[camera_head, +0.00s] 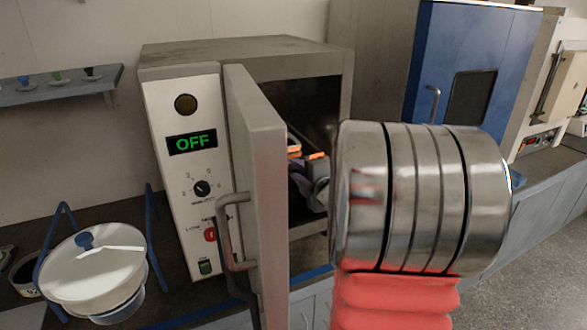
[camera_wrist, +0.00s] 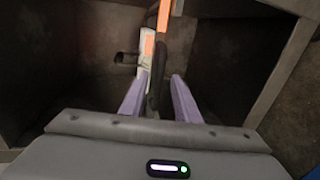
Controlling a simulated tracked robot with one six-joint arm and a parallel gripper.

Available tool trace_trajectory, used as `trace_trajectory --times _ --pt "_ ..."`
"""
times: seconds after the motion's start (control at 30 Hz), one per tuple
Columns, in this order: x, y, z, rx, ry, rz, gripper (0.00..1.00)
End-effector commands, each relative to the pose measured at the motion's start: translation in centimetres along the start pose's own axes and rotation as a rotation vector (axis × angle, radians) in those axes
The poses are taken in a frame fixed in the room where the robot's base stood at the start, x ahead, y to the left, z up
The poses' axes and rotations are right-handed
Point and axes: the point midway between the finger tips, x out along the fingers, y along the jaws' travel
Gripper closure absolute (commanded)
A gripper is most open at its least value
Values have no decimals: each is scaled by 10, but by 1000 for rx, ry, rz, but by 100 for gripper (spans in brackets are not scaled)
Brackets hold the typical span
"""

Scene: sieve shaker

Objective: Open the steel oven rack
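The steel oven (camera_head: 245,48) stands on the counter in the head view, its hinged door (camera_head: 262,150) swung open toward me. A curved grey handle (camera_head: 225,235) is on the door. My gripper (camera_wrist: 159,76) reaches into the dark oven chamber (camera_head: 330,95). Part of it shows behind my arm in the head view. In the wrist view its two purple fingers stand apart, with a dark upright piece (camera_wrist: 155,85) between them. I cannot tell whether that piece is part of the rack or touches a finger. No rack can be made out clearly.
The oven panel (camera_head: 195,185) reads OFF in green. A white lidded bowl (camera_head: 95,275) with blue parts stands at left. A blue cabinet (camera_head: 440,50) stands at right. The open door is close to my arm's left. Chamber walls (camera_wrist: 65,50) surround my gripper.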

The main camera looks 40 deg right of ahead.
Motion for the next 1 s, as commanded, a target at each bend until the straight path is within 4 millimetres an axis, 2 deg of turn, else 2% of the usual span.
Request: trace_trajectory --times 0.23,0.6,1.0 --pt "23 0 0 -1 0 1 71" --pt "26 0 1 0 -2 0 72" --pt "26 -3 2 2 -3 -6 100"
